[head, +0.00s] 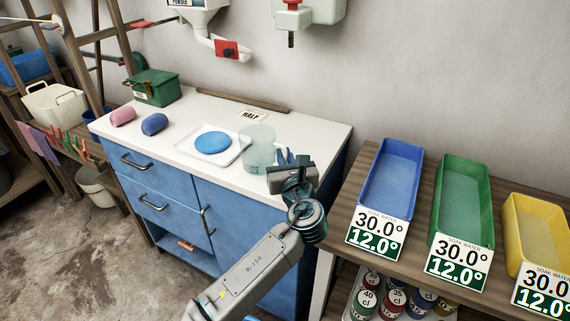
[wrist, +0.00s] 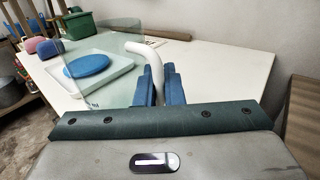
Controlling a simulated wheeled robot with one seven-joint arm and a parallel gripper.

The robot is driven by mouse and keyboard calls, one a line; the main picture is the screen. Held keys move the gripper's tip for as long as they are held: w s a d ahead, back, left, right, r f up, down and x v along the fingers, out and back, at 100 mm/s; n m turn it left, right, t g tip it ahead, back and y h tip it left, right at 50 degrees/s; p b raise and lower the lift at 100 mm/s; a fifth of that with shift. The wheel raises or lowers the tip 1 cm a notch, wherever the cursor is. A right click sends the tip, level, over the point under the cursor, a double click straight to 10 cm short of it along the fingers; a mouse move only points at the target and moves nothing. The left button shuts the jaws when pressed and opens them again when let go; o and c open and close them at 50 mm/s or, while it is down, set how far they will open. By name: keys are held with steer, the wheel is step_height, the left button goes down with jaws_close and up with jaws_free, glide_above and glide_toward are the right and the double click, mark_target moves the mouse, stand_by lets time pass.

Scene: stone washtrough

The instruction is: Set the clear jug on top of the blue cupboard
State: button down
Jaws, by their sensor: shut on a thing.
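The clear jug (head: 258,147) is upright at the right part of the white top of the blue cupboard (head: 240,216). In the wrist view the jug (wrist: 100,58) is see-through, with a white handle (wrist: 150,56) towards my gripper. My gripper (head: 285,157) is shut on the jug's handle, and its blue fingers (wrist: 160,84) show on either side of it. The jug's base appears at or just above the cupboard top; I cannot tell whether it touches. The lower part of the jug is partly hidden by my gripper in the wrist view.
A white tray (head: 184,146) with a blue disc (head: 213,142) lies left of the jug. A pink roll (head: 123,116), a blue roll (head: 154,124) and a green box (head: 153,88) are farther left. Blue, green and yellow troughs (head: 465,200) stand on the wooden bench at right.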

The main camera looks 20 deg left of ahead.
steer(key=shift+f, duration=0.95)
steer(key=c, duration=1.5)
jaws_free()
steer(key=shift+c, duration=0.2)
steer(key=b+v, duration=0.1)
steer(key=v, duration=0.8)
steer(key=shift+s+f, duration=0.15)
steer(key=shift+s, duration=0.05)
steer(key=shift+s+d+b, duration=0.1)
steer(key=shift+s+b, duration=0.15)
steer(key=shift+b, duration=0.95)
steer(key=shift+b+v, duration=1.05)
steer(key=shift+b, duration=1.1)
